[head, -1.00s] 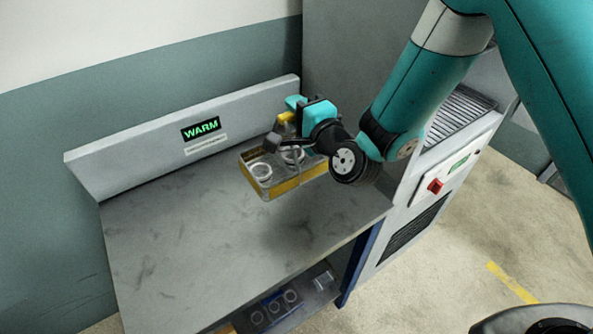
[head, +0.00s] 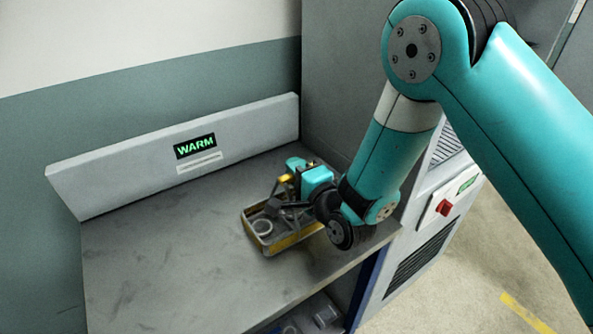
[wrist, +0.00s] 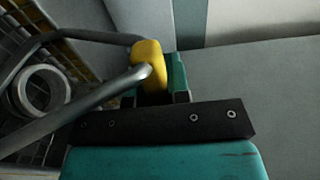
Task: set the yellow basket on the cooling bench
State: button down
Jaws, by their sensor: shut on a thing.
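The yellow-banded wire basket (head: 262,240) sits at or just above the grey top of the cooling bench (head: 150,275), toward its right side; I cannot tell if it touches. A pale ring (head: 263,226) lies inside it. My gripper (head: 285,186) is shut on the basket's handle, above the basket. In the wrist view my gripper (wrist: 160,85) closes around the yellow grip (wrist: 149,64) of the handle, whose grey bars run left. A ring (wrist: 42,91) shows in the mesh there. My arm hides the basket's right part.
A machine cabinet with a red switch (head: 444,208) stands to the right. The bench's left and front top is clear. A lower shelf holds partly seen items (head: 318,312).

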jog(key=shift+f, duration=0.1)
jog(key=c, duration=1.1)
grip_release()
